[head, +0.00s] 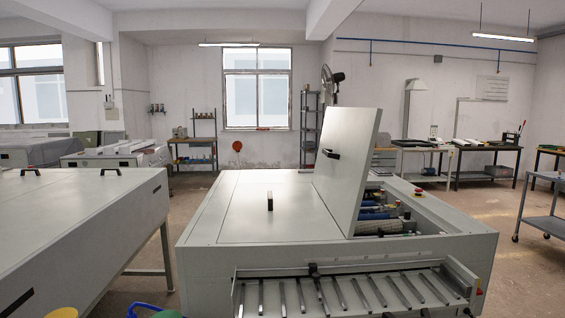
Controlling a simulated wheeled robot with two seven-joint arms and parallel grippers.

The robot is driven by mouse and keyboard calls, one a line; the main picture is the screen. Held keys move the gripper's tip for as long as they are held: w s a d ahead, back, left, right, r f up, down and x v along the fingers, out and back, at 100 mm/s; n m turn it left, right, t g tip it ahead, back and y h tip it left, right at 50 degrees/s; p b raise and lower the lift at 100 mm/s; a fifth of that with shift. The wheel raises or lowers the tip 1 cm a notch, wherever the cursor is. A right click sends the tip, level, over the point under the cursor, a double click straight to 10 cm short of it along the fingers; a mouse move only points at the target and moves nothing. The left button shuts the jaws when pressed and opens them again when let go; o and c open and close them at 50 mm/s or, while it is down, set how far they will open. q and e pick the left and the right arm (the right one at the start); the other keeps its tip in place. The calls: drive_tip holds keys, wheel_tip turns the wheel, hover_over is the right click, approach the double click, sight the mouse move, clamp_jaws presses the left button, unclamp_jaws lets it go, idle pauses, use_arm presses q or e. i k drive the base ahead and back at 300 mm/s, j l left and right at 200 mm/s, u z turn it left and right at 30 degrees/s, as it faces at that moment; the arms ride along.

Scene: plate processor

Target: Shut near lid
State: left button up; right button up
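The plate processor (210,257) is a large grey machine in the middle of the head view. One of its lids, a grey panel (345,180), stands raised and leans slightly to the right, with a black handle (331,153) near its upper left. The opening beside it shows rollers (375,228) and blue parts. The flat top panel (235,212) to the left lies shut, with its own black handle (269,200) standing up. Neither of my grippers is in view.
A slatted metal rack (350,292) sticks out from the machine's front. A red button (418,192) sits at the opening's right. Another long grey machine (80,235) stands at left, with a floor gap between. Coloured round items (62,313) show at the bottom left.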

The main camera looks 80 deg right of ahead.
sight(348, 135)
drive_tip(key=z, duration=3.2)
